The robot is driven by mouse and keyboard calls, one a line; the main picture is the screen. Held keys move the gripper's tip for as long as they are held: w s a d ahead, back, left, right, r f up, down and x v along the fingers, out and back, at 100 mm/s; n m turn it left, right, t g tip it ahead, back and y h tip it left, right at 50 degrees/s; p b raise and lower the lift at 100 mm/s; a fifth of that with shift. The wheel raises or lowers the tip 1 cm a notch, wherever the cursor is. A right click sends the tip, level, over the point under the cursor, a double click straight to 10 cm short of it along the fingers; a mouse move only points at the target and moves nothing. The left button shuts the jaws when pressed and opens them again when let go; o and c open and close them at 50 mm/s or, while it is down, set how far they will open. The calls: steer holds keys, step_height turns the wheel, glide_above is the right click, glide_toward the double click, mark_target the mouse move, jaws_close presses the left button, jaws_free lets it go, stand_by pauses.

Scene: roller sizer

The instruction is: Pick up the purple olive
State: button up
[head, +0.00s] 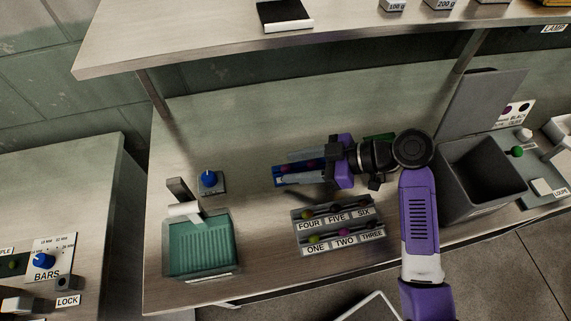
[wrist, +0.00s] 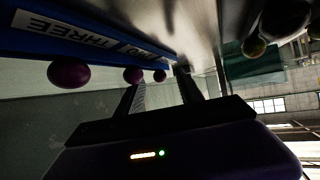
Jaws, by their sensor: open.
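A dark purple olive (wrist: 68,73) hangs in the wrist view beside the blue labelled strip (wrist: 90,42), left of my fingers. Another dark purple olive (wrist: 133,75) is close to my left finger, and a smaller dark one (wrist: 160,76) appears between the fingers. I cannot tell which is the task's olive. In the head view my gripper (head: 303,167) is open and reaches left over a blue-fronted tray (head: 292,181), where its fingers partly hide the contents. I cannot tell whether the fingers touch any olive.
A grey rack labelled ONE to SIX (head: 300,249) holds several small coloured balls in front of the gripper. A green ribbed box (head: 201,262) and a blue knob (head: 209,179) stand left. A dark bin (head: 478,205) stands right, beyond my arm. A shelf (head: 210,45) runs above.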

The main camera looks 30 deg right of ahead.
steer(key=shift+w+a+f, duration=0.1)
steer(key=shift+w+a, duration=0.05)
steer(key=c, duration=0.9)
step_height(320, 180, up, 20)
stand_by(0.3)
